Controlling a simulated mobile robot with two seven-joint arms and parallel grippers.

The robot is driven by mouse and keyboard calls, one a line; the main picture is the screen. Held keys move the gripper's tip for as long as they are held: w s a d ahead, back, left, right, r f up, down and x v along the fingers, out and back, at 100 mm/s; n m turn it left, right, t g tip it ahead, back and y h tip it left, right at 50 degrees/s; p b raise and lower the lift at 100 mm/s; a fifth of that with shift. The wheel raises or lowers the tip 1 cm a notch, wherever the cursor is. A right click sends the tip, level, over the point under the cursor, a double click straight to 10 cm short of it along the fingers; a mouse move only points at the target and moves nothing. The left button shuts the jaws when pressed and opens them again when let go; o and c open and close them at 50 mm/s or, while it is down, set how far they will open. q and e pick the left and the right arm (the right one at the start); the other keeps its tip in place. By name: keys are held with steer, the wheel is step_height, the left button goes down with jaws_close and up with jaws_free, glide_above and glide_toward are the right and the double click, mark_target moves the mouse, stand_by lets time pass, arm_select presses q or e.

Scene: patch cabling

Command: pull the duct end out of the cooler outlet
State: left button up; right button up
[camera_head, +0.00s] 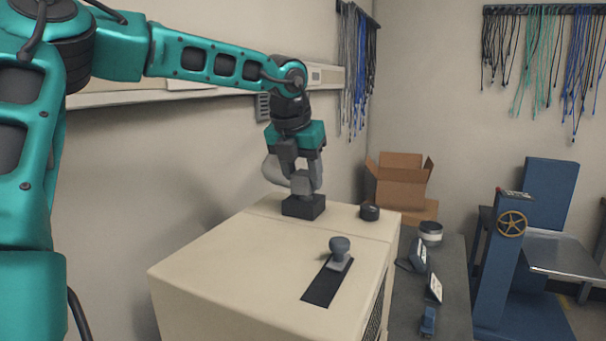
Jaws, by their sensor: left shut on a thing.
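The cooler (225,255) is the large beige box in front of me. Its outlet (303,207) is a dark square collar on the top, near the back left edge. A grey duct end (302,186) stands upright at the outlet, and its lower edge meets the collar. How deep it sits inside is hidden. The pale grey duct (272,170) curves down behind the gripper, mostly hidden. My left gripper (303,176) points down from above and is shut on the duct end. My right gripper is not in view.
A grey knob (340,246) on a dark slot plate (322,288) and a black dial (370,211) stand on the cooler top. Cardboard boxes (400,185) stand behind. A dark bench (455,275) with small items lies right, beside a blue lift (500,265). Cables hang on the walls.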

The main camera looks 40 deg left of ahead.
mark_target(306, 171)
arm_select(q)
steer(key=shift+r, duration=0.15)
steer(key=shift+r, duration=1.75)
jaws_close()
